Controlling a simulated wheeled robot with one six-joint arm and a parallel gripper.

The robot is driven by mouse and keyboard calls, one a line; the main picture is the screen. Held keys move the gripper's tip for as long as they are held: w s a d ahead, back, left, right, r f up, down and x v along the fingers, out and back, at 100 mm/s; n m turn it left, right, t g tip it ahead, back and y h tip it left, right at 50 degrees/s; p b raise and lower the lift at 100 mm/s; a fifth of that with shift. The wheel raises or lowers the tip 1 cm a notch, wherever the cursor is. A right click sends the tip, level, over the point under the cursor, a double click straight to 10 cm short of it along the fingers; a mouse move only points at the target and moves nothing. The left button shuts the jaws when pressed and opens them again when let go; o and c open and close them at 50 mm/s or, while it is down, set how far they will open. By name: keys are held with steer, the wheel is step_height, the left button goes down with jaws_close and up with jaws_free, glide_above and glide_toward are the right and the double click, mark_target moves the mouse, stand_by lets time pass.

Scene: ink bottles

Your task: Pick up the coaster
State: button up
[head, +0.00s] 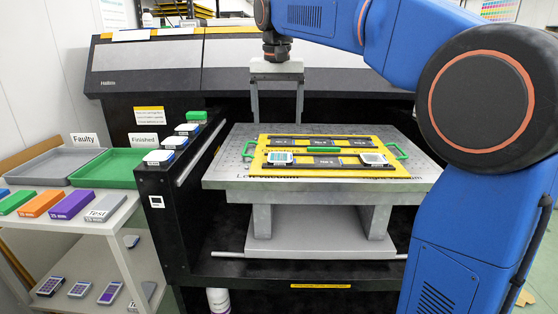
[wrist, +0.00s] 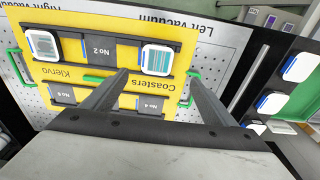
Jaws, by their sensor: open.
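A yellow jig labelled Coasters (head: 262,170) lies on the printer bed. In its front row, a square white coaster with a striped print (head: 280,158) sits at the left and another printed coaster (head: 374,159) at the right. My gripper (head: 277,121) is open and empty, fingers pointing down above the left part of the jig. In the wrist view, my gripper (wrist: 158,77) has its fingertips apart, with the striped coaster (wrist: 157,59) just beyond the gap between them. The other coaster also shows in the wrist view (wrist: 44,45). Neither coaster is touched.
Several white-topped coasters (head: 158,157) stand on the black ledge left of the bed. A grey Faulty tray (head: 52,166) and green Finished tray (head: 104,168) lie further left, with coloured boxes (head: 72,204) in front. Green handles (head: 397,151) stick out from the jig.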

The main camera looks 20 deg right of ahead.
glide_above(280, 157)
steer(key=f, duration=0.5)
steer(key=shift+s+a+f, duration=0.2)
steer(key=shift+a+f, duration=0.15)
steer(key=shift+f, duration=0.05)
steer(key=shift+w+d+f, duration=0.1)
steer(key=shift+d+f, duration=0.1)
steer(key=shift+f, duration=1.2)
steer(key=shift+w+d+f, duration=0.1)
steer(key=shift+d+f, duration=0.05)
steer(key=shift+f, duration=1.2)
steer(key=shift+c, duration=0.6)
steer(key=c, duration=1.1)
step_height(280, 157, up, 10)
steer(key=shift+a+r, duration=0.1)
steer(key=shift+a, duration=0.05)
